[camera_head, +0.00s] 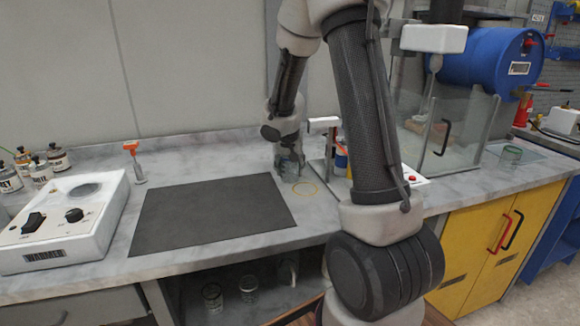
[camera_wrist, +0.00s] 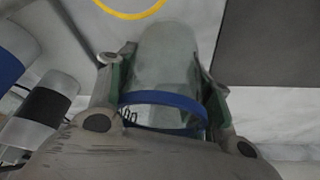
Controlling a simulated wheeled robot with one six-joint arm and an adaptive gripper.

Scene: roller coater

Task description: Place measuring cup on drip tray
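A clear glass cup with a blue band, which looks like the measuring cup (camera_wrist: 165,60), is between the two fingers of my gripper (camera_wrist: 163,76). The finger pads appear to press on its sides. In the head view my gripper (camera_head: 288,140) points down at the back of the counter, with the cup (camera_head: 290,168) below it. I cannot tell whether the cup touches the counter. A pale flat tray (camera_head: 530,160) at the right, beyond the glass-walled box, may be the drip tray. A greenish glass (camera_head: 511,153) stands on it.
A yellow ring (camera_head: 305,188) marks the counter near the cup. A dark mat (camera_head: 210,215) lies left of it. A white device with a red button (camera_head: 412,180), a glass-walled box (camera_head: 450,130) and a blue drum (camera_head: 490,57) stand to the right. A white hotplate (camera_head: 65,220) is left.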

